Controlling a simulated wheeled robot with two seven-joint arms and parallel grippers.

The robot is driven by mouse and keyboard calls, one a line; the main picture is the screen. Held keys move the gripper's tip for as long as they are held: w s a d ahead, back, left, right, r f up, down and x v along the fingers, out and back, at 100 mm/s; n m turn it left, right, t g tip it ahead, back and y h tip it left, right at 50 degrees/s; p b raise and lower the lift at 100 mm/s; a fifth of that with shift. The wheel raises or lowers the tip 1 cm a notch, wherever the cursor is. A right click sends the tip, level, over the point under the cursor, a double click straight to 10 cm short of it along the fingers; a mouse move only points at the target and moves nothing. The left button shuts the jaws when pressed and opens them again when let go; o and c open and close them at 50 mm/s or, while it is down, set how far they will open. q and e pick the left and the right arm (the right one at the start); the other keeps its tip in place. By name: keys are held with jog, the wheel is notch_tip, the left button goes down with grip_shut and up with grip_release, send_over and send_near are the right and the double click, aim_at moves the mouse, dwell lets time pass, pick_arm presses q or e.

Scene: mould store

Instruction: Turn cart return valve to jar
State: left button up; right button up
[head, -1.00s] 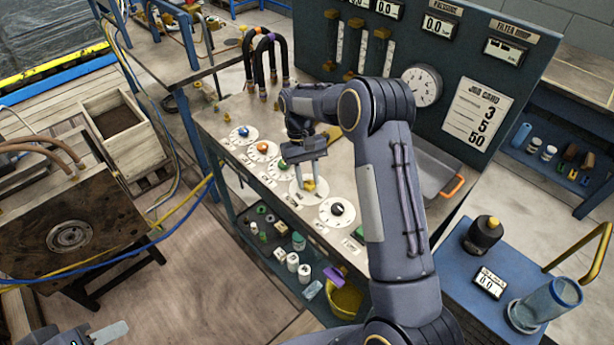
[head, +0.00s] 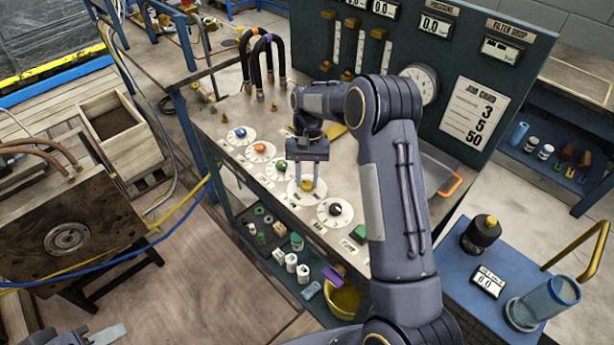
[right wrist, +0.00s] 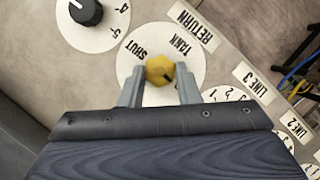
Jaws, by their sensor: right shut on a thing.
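The return valve is a yellow knob (right wrist: 159,69) on a white round dial (right wrist: 205,60), with a RETURN label (right wrist: 194,27) beside it in the right wrist view. The words SHUT and TANK are readable on the dial; no JAR mark is visible, as my gripper covers the near side. A dark mark shows on the knob's lower right side. My right gripper (right wrist: 160,88) is shut on the knob, one finger on each side. In the head view the gripper (head: 307,187) reaches down onto the dial. My left gripper (head: 95,336) is only partly visible at the lower left edge.
A black knob (right wrist: 86,11) on its own dial sits next to the return dial. Blue, orange and green knobs (head: 279,165) line the bench on the other side. The gauge panel (head: 455,70) stands behind. A metal tray with an orange handle (head: 450,186) lies to the right.

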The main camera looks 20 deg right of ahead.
jog(key=o, duration=1)
jog(key=shift+c, duration=0.2)
jog(key=v, duration=0.8)
jog(key=shift+b, duration=0.3)
